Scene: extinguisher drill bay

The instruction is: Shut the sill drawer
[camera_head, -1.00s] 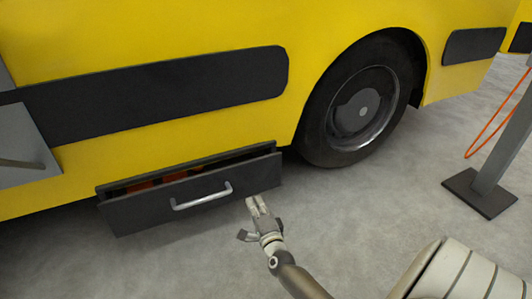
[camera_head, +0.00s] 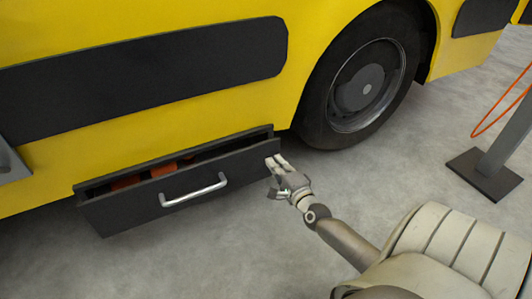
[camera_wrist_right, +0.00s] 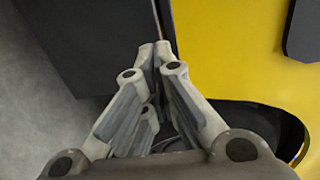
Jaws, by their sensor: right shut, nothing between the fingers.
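The sill drawer (camera_head: 125,213) is a dark grey box low under the yellow vehicle body. It stands open, pulled out toward me, with a silver bar handle (camera_head: 195,190) on its front. Orange-red items (camera_head: 125,182) lie inside, partly hidden by the front panel. My right gripper (camera_head: 274,162) is shut and empty, its fingertips at the right end of the drawer front, away from the handle. In the right wrist view the closed fingertips (camera_wrist_right: 154,50) are close to the dark drawer panel (camera_wrist_right: 85,40); I cannot tell whether they touch it. My left gripper is not in view.
A black tyre with a grey hub (camera_head: 365,88) stands right of the drawer. A grey post on a dark base plate (camera_head: 485,172) stands at the right, with an orange cable (camera_head: 490,125) by it. The grey floor (camera_head: 220,255) before the drawer is clear.

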